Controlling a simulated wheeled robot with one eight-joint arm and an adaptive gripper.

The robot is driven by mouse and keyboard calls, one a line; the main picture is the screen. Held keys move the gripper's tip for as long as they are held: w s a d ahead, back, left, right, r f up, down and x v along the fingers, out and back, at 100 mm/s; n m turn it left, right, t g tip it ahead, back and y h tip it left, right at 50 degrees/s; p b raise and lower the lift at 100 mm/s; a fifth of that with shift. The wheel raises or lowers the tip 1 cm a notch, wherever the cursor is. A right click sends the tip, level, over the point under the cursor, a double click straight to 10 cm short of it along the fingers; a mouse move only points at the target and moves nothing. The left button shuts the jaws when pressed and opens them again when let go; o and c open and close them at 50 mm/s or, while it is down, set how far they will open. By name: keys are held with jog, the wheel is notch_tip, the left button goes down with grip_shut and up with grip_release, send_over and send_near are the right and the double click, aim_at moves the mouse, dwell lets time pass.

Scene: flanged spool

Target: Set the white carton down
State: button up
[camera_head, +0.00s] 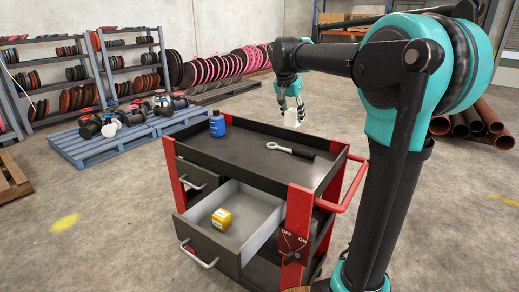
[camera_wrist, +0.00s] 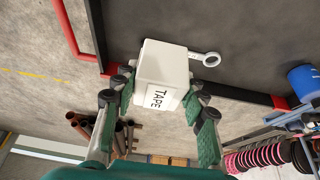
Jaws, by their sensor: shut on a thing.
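The white carton (camera_head: 291,118) hangs from my gripper (camera_head: 291,103) in the head view, near the back edge of the black trolley top (camera_head: 240,148). In the wrist view the carton (camera_wrist: 163,62) sits between the two green-padded fingers of my gripper (camera_wrist: 160,92), with the word TAPE on its side. The fingers are shut on it from both sides. The carton looks clear of the trolley top, but its exact height is hard to tell.
An open drawer (camera_head: 262,222) holds a yellow box (camera_head: 221,219). A red handle (camera_head: 352,190) juts out right. The top's middle is clear.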

notch_tip(320, 180, down, 20)
jog(key=shift+w+r, duration=0.1)
dwell(0.5)
jog(key=o, duration=1.4)
jog(key=v, duration=1.2)
